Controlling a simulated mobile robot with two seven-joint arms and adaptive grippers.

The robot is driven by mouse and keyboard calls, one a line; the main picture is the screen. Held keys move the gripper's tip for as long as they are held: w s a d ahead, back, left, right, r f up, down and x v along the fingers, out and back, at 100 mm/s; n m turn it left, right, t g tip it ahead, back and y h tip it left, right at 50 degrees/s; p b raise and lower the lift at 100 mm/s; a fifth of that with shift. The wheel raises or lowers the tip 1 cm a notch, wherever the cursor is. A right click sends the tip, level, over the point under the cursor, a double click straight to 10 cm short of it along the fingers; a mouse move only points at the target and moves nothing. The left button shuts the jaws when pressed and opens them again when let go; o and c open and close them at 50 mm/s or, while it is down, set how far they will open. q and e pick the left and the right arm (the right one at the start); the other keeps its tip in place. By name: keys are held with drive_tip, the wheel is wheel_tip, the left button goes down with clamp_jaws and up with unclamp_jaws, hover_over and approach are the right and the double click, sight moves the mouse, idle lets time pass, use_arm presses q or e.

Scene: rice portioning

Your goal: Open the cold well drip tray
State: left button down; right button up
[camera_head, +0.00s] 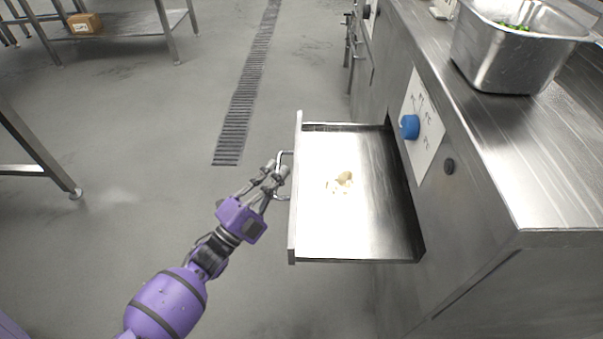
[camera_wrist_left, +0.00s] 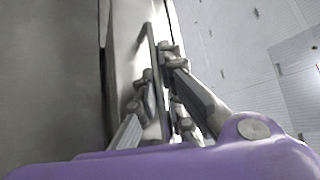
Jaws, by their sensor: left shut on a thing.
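The drip tray (camera_head: 330,235) is a shallow steel drawer. It stands pulled out from the side of the steel counter, and some light crumbs (camera_head: 341,183) lie on its floor. Its handle (camera_head: 283,154) is a thin bar on the outer front face. My left gripper (camera_head: 275,176) is shut on this handle. In the left wrist view, the fingers of my left gripper (camera_wrist_left: 158,88) sit on both sides of the handle bar (camera_wrist_left: 151,50), in front of the tray's front panel (camera_wrist_left: 128,60). My right gripper is not in view.
A floor drain grate (camera_head: 245,90) runs along the floor. A shelf with a cardboard box (camera_head: 85,24) is at the far left. The floor left of the tray is clear.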

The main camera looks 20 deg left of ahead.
use_arm(q)
drive_tip(key=shift+s+a+f, duration=0.1)
drive_tip(key=shift+s+a, duration=0.15)
drive_tip(key=shift+a, duration=0.4)
drive_tip(key=c, duration=2.1)
unclamp_jaws()
drive_tip(key=v, duration=1.2)
